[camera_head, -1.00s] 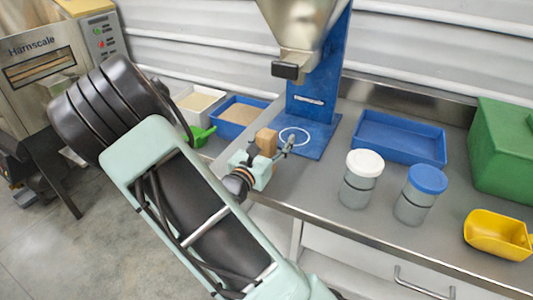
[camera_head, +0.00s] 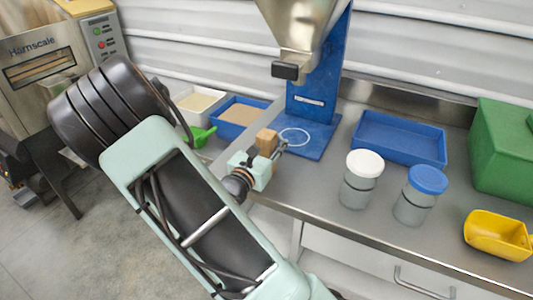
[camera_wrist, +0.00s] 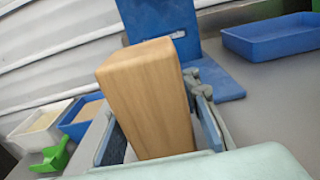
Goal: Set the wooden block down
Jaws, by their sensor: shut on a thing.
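The wooden block (camera_head: 266,138) is light brown and stands roughly upright between the fingers of my gripper (camera_head: 271,149), at the front edge of the counter, left of the blue hopper stand. In the wrist view the block (camera_wrist: 152,95) fills the middle, with a finger of my gripper (camera_wrist: 160,125) on each side. My gripper is shut on it. The block's lower end is hidden by the gripper, so I cannot tell whether it touches the counter.
The blue hopper stand (camera_head: 318,105) has a white ring on its base, close behind the block. A blue tray (camera_head: 400,138), two lidded jars (camera_head: 361,180) and a yellow scoop (camera_head: 497,235) are to the right. A green scoop (camera_head: 198,136) and bins lie left.

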